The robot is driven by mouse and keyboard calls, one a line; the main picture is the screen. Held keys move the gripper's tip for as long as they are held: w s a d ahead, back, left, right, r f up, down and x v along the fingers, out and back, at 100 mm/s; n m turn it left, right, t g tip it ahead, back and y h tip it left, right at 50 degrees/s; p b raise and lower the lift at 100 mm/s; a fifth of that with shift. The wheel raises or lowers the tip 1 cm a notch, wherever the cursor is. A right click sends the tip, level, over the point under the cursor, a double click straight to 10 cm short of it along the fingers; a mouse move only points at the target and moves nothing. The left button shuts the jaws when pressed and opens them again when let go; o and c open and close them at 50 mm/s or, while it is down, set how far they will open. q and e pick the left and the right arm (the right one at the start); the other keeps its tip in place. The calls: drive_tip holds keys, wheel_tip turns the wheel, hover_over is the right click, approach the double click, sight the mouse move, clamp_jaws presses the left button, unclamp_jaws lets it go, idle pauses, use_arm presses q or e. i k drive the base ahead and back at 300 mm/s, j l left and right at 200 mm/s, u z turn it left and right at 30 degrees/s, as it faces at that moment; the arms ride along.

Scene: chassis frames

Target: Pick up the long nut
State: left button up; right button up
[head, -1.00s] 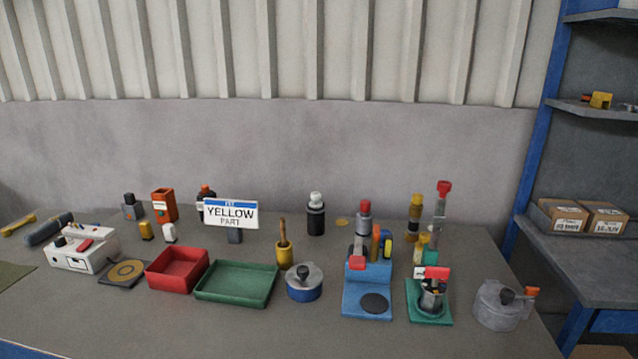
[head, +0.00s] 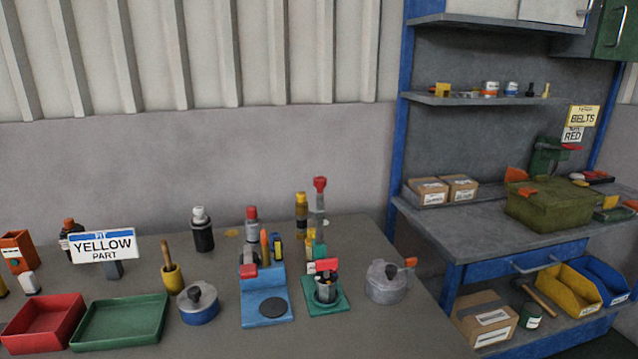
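I cannot pick out a long nut for certain in the head view. The nearest table (head: 400,323) carries several small parts, too small to name surely. A blue stand (head: 266,307) with upright pieces and a green-based holder (head: 337,304) with a red tag stand near its right end. A sign reading "YELLOW PART" (head: 103,246) stands at the left. Neither of my grippers is in view.
A red tray (head: 42,327) and a green tray (head: 121,324) lie at the table's left front. A grey lidded pot (head: 386,284) is near the right edge. Beyond a gap stands a blue-framed workbench (head: 480,219) with boxes and yellow and blue bins.

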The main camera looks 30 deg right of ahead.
sight(326, 287)
drive_tip(key=z, duration=0.7)
